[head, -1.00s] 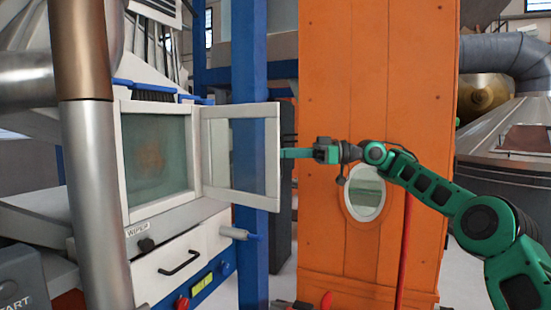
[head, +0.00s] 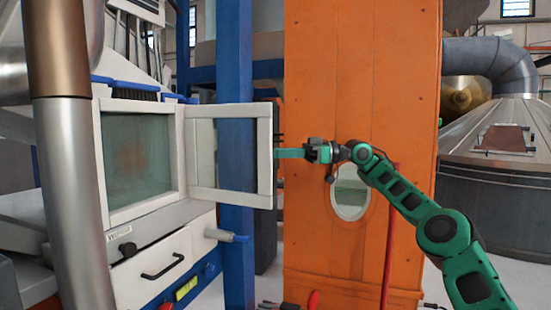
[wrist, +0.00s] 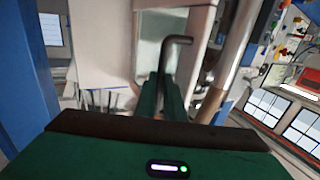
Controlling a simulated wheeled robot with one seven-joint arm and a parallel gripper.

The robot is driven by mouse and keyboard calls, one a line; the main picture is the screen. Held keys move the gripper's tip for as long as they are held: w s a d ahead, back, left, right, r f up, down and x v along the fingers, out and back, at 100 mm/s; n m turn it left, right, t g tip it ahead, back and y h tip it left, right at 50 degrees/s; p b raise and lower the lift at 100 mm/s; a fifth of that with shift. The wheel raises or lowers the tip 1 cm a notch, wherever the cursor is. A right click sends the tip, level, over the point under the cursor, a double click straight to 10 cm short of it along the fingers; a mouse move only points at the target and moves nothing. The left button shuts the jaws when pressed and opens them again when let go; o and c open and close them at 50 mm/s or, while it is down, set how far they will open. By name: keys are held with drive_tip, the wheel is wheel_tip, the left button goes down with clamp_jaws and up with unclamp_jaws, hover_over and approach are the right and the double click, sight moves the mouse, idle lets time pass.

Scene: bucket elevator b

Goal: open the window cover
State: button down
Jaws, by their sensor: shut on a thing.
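The window cover (head: 264,160) is a pale framed glass panel in the head view. It stands swung out from the cabinet window (head: 138,160), hinged at the window's right side. The window glass behind it is uncovered and shows a brownish patch. My gripper (head: 279,153) is at the cover's free right edge, with its fingers pointing left. In the wrist view, a dark bent handle (wrist: 178,41) runs down between my green fingers, and my gripper (wrist: 165,84) is shut on it. The gripped part of the handle is mostly hidden by the fingers.
A blue post (head: 236,250) stands behind the cover. A tall orange casing (head: 390,90) with an oval window stands behind my arm. A metal pipe (head: 75,200) rises at the left front. A drawer with a black handle (head: 163,267) is below the window.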

drive_tip(key=c, duration=1.8)
unclamp_jaws()
drive_tip(key=shift+d, duration=0.2)
drive_tip(key=shift+c, duration=0.2)
drive_tip(key=shift+a+r, duration=0.1)
drive_tip(key=w+d, duration=0.2)
drive_tip(key=d, duration=0.8)
drive_tip(key=shift+d, duration=0.35)
